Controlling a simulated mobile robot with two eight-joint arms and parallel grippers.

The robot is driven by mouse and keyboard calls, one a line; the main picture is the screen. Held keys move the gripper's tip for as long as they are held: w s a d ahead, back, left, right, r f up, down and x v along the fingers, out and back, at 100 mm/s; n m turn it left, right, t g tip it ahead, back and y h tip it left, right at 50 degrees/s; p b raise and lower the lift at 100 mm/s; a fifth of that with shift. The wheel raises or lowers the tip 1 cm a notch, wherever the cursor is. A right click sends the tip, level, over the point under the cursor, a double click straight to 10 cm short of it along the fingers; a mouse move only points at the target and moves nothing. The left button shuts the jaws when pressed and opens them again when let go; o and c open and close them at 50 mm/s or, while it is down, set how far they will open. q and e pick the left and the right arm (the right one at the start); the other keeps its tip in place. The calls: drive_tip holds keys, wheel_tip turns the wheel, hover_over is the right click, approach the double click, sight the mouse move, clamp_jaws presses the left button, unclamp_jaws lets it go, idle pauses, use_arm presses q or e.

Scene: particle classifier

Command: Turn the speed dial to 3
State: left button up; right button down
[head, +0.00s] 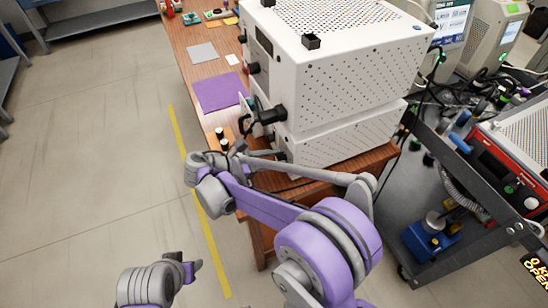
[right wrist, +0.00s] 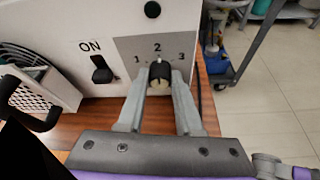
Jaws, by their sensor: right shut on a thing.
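The speed dial (right wrist: 159,76) is a round black knob on a grey panel (right wrist: 126,48) marked 1, 2 and 3. A small white mark at its top points roughly at the 2. My right gripper (right wrist: 160,84) is shut on the dial, one finger on each side. In the head view my right gripper (head: 238,149) is at the left face of the white machine (head: 345,85), and the dial cannot be made out there. My left gripper (head: 190,270) shows small at the bottom left, away from the machine; its fingers are unclear.
A black switch (right wrist: 102,70) under the word ON is left of the dial panel. A purple mat (head: 220,92) lies on the wooden table (head: 195,45). A dark cart (head: 440,205) with equipment stands at the right. The floor at the left is clear.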

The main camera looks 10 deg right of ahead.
drive_tip(key=shift+s+f+m+t+b, duration=0.1)
drive_tip(key=shift+m+t+b, duration=0.1)
drive_tip(key=shift+m+t, duration=0.75)
drive_tip(key=shift+s+f+m+t+b, duration=0.15)
drive_tip(key=shift+m+t, duration=0.4)
drive_tip(key=shift+m, duration=0.7)
drive_tip(key=shift+r, duration=0.1)
drive_tip(key=c, duration=0.6)
unclamp_jaws()
